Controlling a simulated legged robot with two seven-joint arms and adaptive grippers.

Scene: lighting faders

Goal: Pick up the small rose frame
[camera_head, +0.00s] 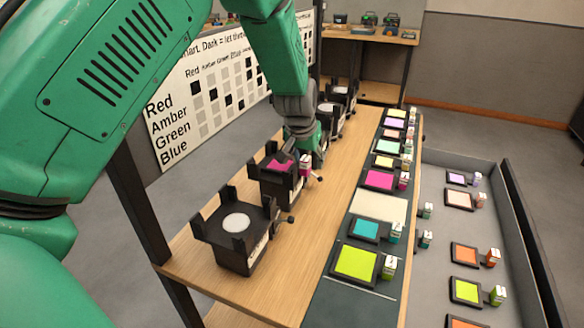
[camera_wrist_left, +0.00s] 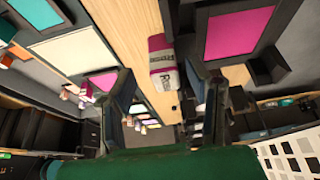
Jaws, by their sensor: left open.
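A rose-magenta frame (camera_head: 279,166) sits in a black holder on the wooden bench. Its magenta and white tag block (camera_head: 305,166) sticks out on the right. My left gripper (camera_head: 301,140) is just behind and above this block. In the left wrist view the gripper (camera_wrist_left: 162,108) is open, with the tag block (camera_wrist_left: 164,72) ahead between its fingers and the magenta panel (camera_wrist_left: 237,33) beside it at right. I cannot tell whether a finger touches the block. Another magenta frame (camera_head: 379,180) lies in the row on the dark mat. My right gripper is not in view.
An empty black holder with a white disc (camera_head: 237,222) stands nearer, and more holders (camera_head: 331,118) stand behind. Coloured frames with tags line the mat, including a lime one (camera_head: 356,263). A grey tray (camera_head: 440,166) at right holds more. A bare wood strip (camera_head: 325,207) lies between holders and mat.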

